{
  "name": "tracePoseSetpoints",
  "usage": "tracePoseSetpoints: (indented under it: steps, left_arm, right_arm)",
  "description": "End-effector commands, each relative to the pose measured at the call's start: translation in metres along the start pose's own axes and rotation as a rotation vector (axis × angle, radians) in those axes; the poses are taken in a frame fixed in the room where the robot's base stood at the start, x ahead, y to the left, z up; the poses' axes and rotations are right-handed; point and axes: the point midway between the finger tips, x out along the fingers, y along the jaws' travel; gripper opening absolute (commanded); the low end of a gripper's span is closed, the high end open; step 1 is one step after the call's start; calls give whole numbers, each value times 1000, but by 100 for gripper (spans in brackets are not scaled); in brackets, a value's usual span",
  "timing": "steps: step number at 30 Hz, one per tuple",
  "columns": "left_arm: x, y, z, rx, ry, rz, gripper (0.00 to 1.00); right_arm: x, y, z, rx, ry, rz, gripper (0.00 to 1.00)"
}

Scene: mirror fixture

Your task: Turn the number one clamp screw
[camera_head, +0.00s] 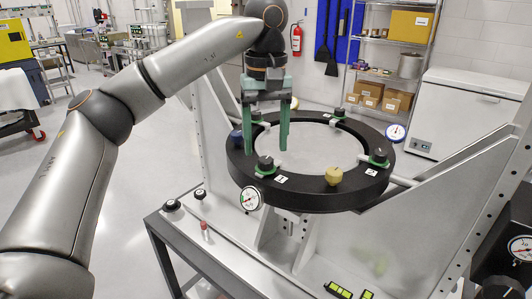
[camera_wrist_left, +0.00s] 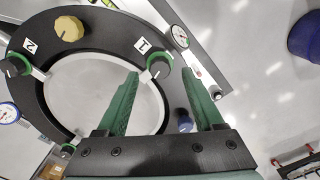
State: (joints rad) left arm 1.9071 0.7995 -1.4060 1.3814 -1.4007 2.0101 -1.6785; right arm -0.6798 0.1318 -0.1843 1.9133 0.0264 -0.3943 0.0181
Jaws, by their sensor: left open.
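The number one clamp screw (camera_head: 265,163) is a black knob on a green base, on the near left of the black ring (camera_head: 300,198), beside a white label "1" (camera_head: 281,178). It also shows in the left wrist view (camera_wrist_left: 158,68), lined up between the fingertips there. My left gripper (camera_head: 266,151) has two green fingers pointing down, apart and empty, over the ring's left side close to this knob. It also shows in the left wrist view (camera_wrist_left: 160,74). I cannot tell whether the tips reach down to the knob. My right gripper is not in view.
The ring also carries a yellow knob (camera_head: 334,175), a blue knob (camera_head: 237,137) and a clamp knob by label "2" (camera_head: 378,156). A dial gauge (camera_head: 250,198) hangs at the ring's near left edge. Grey slanted side plates (camera_head: 460,190) flank the ring.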

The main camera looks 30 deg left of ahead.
Motion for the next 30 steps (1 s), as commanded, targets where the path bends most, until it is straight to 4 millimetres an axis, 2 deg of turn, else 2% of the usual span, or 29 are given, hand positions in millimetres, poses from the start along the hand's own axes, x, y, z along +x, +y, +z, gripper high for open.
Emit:
tracePoseSetpoints:
  steps: [7,19,30]
  left_arm:
    - [27,0,0,-1,0,-1,69]
    - [32,0,0,-1,1,1,68]
    - [32,0,0,-1,1,1,26]
  right_arm:
    - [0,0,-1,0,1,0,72]
    - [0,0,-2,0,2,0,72]
    - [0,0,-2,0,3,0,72]
